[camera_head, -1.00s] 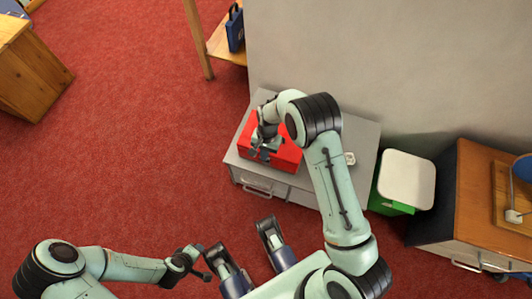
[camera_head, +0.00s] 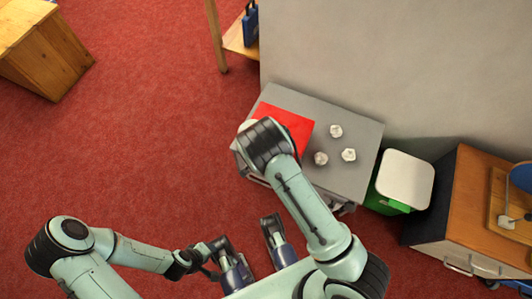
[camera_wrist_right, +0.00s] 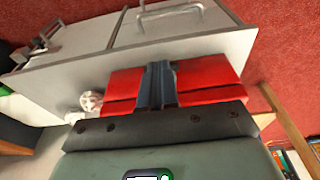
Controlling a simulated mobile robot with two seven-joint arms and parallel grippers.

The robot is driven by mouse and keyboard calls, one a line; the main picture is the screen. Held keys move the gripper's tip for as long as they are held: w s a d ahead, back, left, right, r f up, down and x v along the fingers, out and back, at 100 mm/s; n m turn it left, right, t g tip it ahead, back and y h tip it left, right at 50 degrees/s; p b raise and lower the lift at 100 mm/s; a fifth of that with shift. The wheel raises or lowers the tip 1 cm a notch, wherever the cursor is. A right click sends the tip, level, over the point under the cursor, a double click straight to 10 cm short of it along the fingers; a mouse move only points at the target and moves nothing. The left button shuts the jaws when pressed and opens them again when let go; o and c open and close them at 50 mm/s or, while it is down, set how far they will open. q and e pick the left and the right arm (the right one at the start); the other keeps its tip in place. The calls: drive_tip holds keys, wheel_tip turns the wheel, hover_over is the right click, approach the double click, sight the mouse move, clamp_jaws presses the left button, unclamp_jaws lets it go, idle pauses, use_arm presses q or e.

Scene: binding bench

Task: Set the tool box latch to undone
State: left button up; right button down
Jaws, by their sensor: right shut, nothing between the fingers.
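The red tool box (camera_head: 288,124) sits on the grey cabinet, its near left part hidden by my right arm in the head view. In the right wrist view the red tool box (camera_wrist_right: 208,78) lies behind my right gripper (camera_wrist_right: 158,68), whose fingers are together and empty in front of its middle. I cannot make out the latch or its state, nor whether the fingers touch the box. In the head view my right gripper is hidden under its wrist. My left gripper (camera_head: 211,262) is low, well away from the box; its opening is unclear.
The grey cabinet (camera_head: 350,180) has several small white objects, such as one on its top (camera_head: 348,155), right of the box. A green bin with a white lid (camera_head: 406,180) and a wooden-topped cabinet (camera_head: 465,205) stand further right. Red carpet is clear on the left.

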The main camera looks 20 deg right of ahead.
drive_tip(key=shift+s+a+f, duration=0.4)
drive_tip(key=shift+a+f, duration=0.2)
drive_tip(key=shift+f, duration=0.15)
drive_tip(key=shift+w+d, duration=0.1)
drive_tip(key=shift+w+d+b, duration=0.3)
drive_tip(key=shift+w+d, duration=0.15)
drive_tip(key=shift+d, duration=0.15)
